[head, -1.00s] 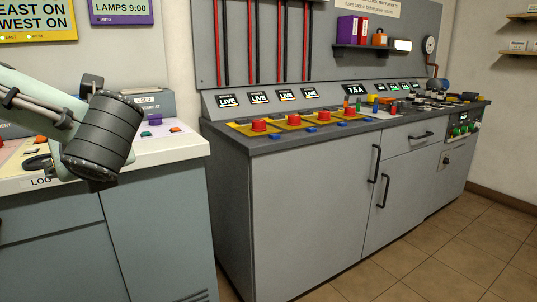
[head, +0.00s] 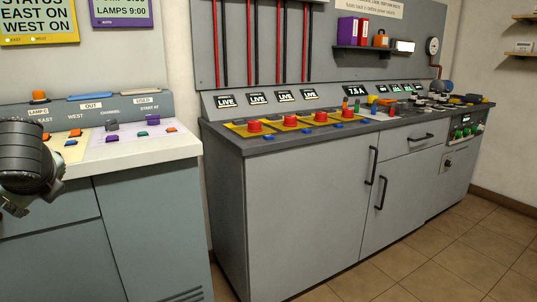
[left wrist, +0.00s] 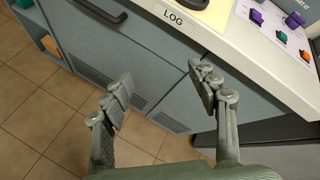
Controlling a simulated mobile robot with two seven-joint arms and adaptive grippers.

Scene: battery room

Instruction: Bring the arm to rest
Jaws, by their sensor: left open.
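My left arm comes in from the left in the head view, and its dark wrist end (head: 30,160) is at the left edge, in front of the left console. My left gripper (left wrist: 163,90) fills the lower middle of the left wrist view. Its two fingers stand apart with nothing between them. It hangs in front of the cabinet doors (left wrist: 165,70), below the worktop edge marked LOG (left wrist: 175,18). My right arm and gripper are in no view.
The left console top (head: 130,146) holds several small coloured blocks. A long grey bench (head: 300,190) stands to the right, with red buttons (head: 291,121) on yellow plates. A gap separates the two. Tiled floor (head: 440,255) is clear at the lower right.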

